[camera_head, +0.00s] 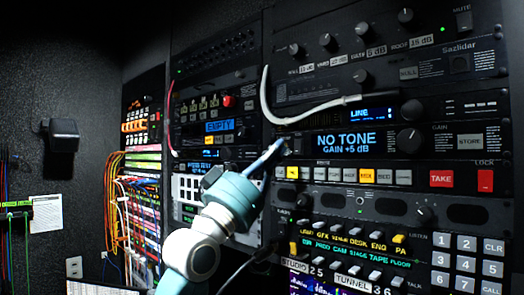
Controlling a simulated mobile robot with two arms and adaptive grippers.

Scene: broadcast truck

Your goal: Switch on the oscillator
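The rack unit whose blue display (346,142) reads "NO TONE" and "GAIN +5 dB" appears to be the oscillator; no label with that name is readable. It has a black knob (410,139) right of the display and a row of small buttons below, including a lit yellow one (292,173). My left arm rises from the bottom left, and its thin far end, the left gripper (277,149), is at the unit's left edge. The fingers are too small and edge-on to tell open from shut, or whether they touch the panel. My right gripper is out of view.
A white cable (310,110) curves above the display. A red TAKE button (441,178) sits to the right, with a numeric keypad (467,262) below. Left are a unit reading "EMPTY" (219,126) and a patch bay with many coloured cables (136,205).

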